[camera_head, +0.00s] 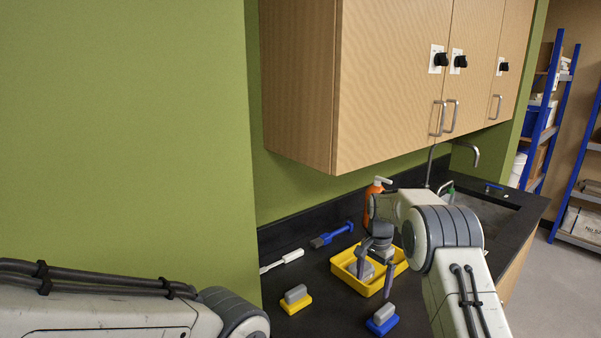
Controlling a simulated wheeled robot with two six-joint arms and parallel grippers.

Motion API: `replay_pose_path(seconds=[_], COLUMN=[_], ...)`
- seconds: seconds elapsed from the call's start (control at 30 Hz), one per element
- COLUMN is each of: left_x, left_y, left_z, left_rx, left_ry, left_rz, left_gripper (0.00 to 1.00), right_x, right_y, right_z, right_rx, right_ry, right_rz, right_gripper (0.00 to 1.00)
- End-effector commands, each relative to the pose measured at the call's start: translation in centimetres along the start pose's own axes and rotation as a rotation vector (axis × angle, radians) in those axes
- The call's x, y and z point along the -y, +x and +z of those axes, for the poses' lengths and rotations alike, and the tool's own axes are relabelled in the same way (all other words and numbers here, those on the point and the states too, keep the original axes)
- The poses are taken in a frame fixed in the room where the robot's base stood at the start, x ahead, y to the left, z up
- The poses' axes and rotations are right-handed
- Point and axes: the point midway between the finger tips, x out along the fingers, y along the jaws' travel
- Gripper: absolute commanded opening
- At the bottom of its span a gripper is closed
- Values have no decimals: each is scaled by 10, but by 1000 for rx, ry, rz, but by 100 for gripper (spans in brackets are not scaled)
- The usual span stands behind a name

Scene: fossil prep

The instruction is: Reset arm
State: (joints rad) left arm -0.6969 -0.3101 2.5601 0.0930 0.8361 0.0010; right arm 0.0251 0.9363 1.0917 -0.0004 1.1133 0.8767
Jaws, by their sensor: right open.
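My right arm reaches in from the lower right over the black counter. My right gripper (375,282) is open, its two fingers pointing down over the yellow tray (341,269). A grey lump (362,269) lies in the tray, partly behind the gripper. I cannot tell whether the fingers touch it, but they do not appear closed on it. My left arm shows at the lower left in front of the green wall; its gripper is out of view.
On the counter (330,312) lie a yellow-based grey block (296,300), a blue-based grey block (383,320), a blue brush (333,235) and a white tool (283,260). An orange bottle (372,200) stands behind the tray. Wooden cabinets (385,80) hang above; a sink (490,213) is at right.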

Motion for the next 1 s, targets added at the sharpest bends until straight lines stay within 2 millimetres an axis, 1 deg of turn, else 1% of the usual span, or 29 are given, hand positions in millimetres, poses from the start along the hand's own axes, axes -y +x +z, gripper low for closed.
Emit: replay_pose_path(seconds=[0.27,0.37,0.47,0.57,0.67,0.77,0.8,0.87,0.9,0.97,1.0], left_x=[0,0,0,0,0,0,0,0,0,0,0], left_y=[0,0,0,0,0,0,0,0,0,0,0], left_z=[0,0,0,0,0,0,0,0,0,0,0], left_rx=[0,0,0,0,0,0,0,0,0,0,0], left_ry=[0,0,0,0,0,0,0,0,0,0,0], left_rz=[0,0,0,0,0,0,0,0,0,0,0], left_gripper=[62,62,62,62,62,62,62,62,62,62,62], right_x=[0,1,2,0,-7,-20,-29,-48,-63,-90,-108], right_y=[-23,-33,-45,-59,-74,-91,-98,-108,-114,-119,-120], right_z=[32,48,72,102,136,180,201,235,257,288,307], right_rx=[1,2,3,4,5,6,6,8,8,8,9], right_ry=[-109,-163,-237,-328,-437,-578,-647,-765,-848,-973,-1055], right_rz=[-8,-12,-17,-22,-29,-39,-44,-51,-58,-65,-70], right_gripper=[100,100,100,100,100,100,100,100,100,100,100])
